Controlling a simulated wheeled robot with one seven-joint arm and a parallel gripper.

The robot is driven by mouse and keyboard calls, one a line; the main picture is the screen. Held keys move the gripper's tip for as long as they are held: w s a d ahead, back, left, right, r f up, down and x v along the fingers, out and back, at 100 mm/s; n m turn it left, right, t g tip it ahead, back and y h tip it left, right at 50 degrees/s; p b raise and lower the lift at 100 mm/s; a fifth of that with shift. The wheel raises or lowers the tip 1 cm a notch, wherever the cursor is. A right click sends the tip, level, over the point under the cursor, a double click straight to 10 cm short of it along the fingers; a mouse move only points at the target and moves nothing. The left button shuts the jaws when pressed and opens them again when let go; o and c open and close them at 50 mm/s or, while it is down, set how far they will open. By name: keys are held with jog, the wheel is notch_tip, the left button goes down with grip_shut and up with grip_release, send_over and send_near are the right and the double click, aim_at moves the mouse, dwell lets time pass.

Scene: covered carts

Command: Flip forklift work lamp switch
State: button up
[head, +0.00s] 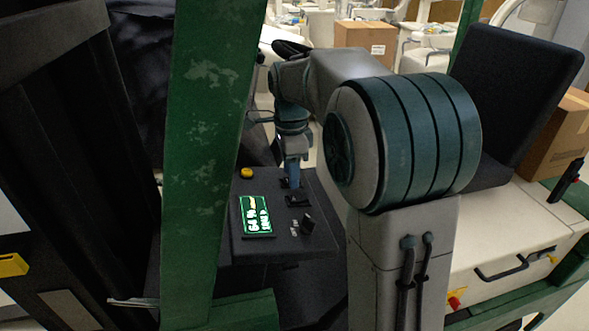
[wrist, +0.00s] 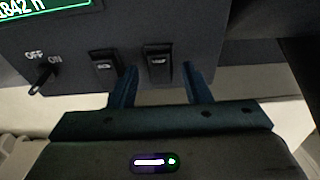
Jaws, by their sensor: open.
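In the wrist view, two black rocker switches stand on the dark console panel (wrist: 200,25), a left one (wrist: 104,66) and a right one (wrist: 158,62). Their small symbols are too blurred to read, so I cannot tell which is the work lamp switch. My gripper (wrist: 161,70) is open and empty, its fingertips on either side of the right rocker. I cannot tell whether they touch the panel. In the head view, my gripper (head: 292,182) points down over the far part of the console (head: 270,210), close to small black switches (head: 297,200).
A lit green display (head: 255,215), a yellow button (head: 246,173) and an OFF/ON key switch (wrist: 41,82) share the console. A green post (head: 205,130) rises at its left. A black seat (head: 510,90) and cardboard boxes (head: 366,38) stand beyond.

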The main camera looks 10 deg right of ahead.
jog(key=shift+f, duration=0.3)
grip_shut()
jog(key=shift+d+y, duration=0.3)
jog(key=shift+y, duration=0.5)
jog(key=shift+d+y+p, duration=0.25)
jog(key=shift+y+p, duration=0.15)
jog(key=shift+y, duration=0.9)
